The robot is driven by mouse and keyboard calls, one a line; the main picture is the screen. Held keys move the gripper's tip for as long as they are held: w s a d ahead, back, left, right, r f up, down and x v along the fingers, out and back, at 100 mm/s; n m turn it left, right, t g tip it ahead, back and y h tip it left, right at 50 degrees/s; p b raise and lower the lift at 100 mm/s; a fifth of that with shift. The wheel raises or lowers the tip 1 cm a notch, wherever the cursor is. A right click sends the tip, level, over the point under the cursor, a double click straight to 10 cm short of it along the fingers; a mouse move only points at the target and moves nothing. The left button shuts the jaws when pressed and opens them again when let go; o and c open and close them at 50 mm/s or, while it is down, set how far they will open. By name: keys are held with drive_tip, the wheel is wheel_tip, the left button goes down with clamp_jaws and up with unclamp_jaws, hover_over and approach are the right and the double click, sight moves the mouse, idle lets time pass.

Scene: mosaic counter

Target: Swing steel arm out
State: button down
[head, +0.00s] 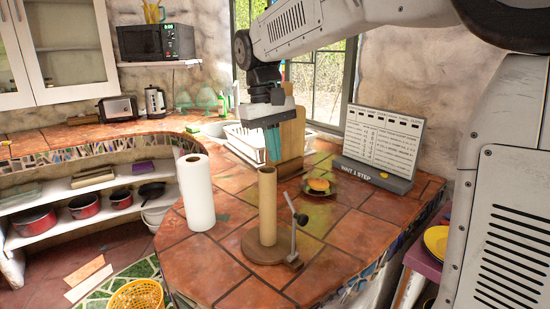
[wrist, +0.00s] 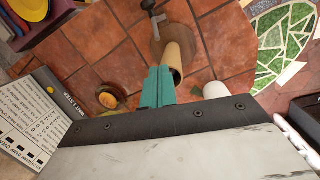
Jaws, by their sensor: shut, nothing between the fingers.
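The steel arm (head: 294,238) is a thin upright grey rod with a dark knob on top, at the right edge of a round wooden base (head: 256,250). A bare cardboard tube (head: 267,205) stands upright on that base, apart from the arm. The wrist view shows the steel arm (wrist: 152,10) at the top, with the tube (wrist: 180,55) below it. My gripper (head: 273,150) has teal fingers, shut and empty. In the head view it appears just above the tube's top; in the wrist view its fingers (wrist: 158,88) are beside the tube, apart from the steel arm.
A white paper roll (head: 196,192) stands left of the tube. A plate with a bun (head: 319,185) and a sign board (head: 378,150) are to the right and behind. A wooden block (head: 293,135) and a white dish rack (head: 245,140) stand behind my gripper. The front tiles are clear.

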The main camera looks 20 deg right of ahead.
wheel_tip(320, 180, down, 8)
drive_tip(key=s, duration=0.1)
drive_tip(key=shift+d, duration=0.45)
drive_tip(key=shift+s, duration=0.15)
